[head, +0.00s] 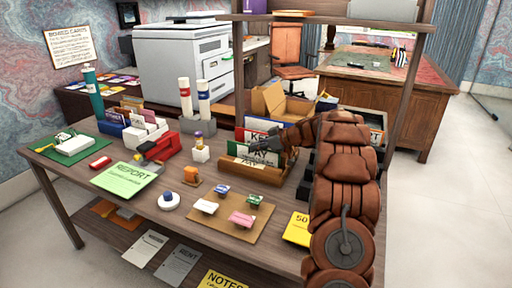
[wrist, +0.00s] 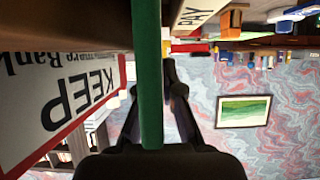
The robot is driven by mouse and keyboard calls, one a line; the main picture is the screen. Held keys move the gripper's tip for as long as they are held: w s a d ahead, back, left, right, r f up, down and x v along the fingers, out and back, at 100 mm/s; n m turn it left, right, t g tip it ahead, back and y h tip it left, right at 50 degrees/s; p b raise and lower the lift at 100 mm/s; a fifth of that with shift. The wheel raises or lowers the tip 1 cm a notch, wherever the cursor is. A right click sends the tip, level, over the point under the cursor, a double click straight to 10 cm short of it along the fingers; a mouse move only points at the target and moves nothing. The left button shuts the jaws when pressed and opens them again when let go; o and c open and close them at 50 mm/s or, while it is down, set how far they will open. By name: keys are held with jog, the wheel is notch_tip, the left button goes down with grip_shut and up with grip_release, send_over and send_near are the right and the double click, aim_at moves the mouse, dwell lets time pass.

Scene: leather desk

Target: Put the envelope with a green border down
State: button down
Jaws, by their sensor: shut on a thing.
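My gripper (head: 266,146) is over the wooden letter rack (head: 252,174) on the desk. In the wrist view it is shut on a thin green piece (wrist: 148,75), seen edge-on between the fingers, which looks like the green-bordered envelope. In the head view a green edge (head: 235,148) shows left of my gripper, at the rack; the arm and gripper hide part of it. A red-bordered card reading KEEP (wrist: 75,100) stands close beside the green piece. A PAY label (wrist: 195,12) also shows. I cannot tell whether the held piece touches the rack.
A green REPORT sheet (head: 125,179), a tan board (head: 237,213) with small stamps and a red stapler (head: 158,148) lie on the desk. A grey holder with tubes (head: 197,125) stands behind. An upright shelf post (head: 396,85) is right of my arm.

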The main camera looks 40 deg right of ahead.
jog(key=shift+f+b, duration=0.2)
jog(key=shift+b, duration=0.15)
jog(key=c, duration=1.3)
grip_release()
jog(key=shift+r+p, duration=0.2)
jog(key=shift+p, duration=0.1)
jog(key=shift+s+d+r, duration=0.1)
jog(key=shift+r, duration=0.05)
jog(key=b+v, duration=0.1)
jog(key=v, duration=1)
jog(key=shift+s+d+b, duration=0.2)
jog(key=shift+s+b, duration=0.05)
jog(key=shift+b, duration=0.1)
jog(key=shift+r, duration=0.1)
